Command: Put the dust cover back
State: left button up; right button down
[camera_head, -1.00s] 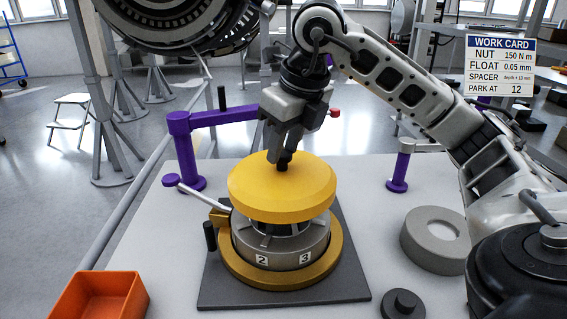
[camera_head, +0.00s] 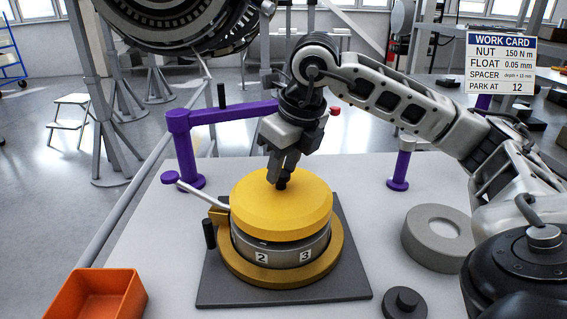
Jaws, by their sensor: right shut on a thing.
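The yellow dust cover (camera_head: 282,212) is a domed disc with a dark knob on top. It sits level over the numbered metal housing (camera_head: 283,250), whose labels 2 and 3 face me. I cannot tell whether the cover is fully seated. My right gripper (camera_head: 282,184) is shut on the knob from above. The housing stands inside a gold ring (camera_head: 283,276) on a dark square base plate (camera_head: 345,280). The inside of the housing is hidden by the cover. My left gripper is not in view.
A purple swing arm (camera_head: 183,150) stands behind left, and a short purple post (camera_head: 399,168) behind right. A grey ring (camera_head: 437,245) and a dark knobbed disc (camera_head: 404,303) lie at right. An orange bin (camera_head: 93,296) stands at front left. A work card (camera_head: 500,64) shows upper right.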

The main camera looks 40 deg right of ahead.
aim_at(297, 196)
jog(key=c, duration=1)
grip_release()
jog(key=shift+c, duration=0.2)
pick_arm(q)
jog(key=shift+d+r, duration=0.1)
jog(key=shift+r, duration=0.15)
pick_arm(e)
jog(key=shift+r, duration=0.2)
pick_arm(q)
jog(key=p, duration=0.1)
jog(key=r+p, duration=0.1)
jog(key=p, duration=0.1)
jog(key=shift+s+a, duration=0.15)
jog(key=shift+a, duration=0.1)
pick_arm(e)
jog(key=v, duration=1.3)
jog(key=shift+w+f, duration=0.1)
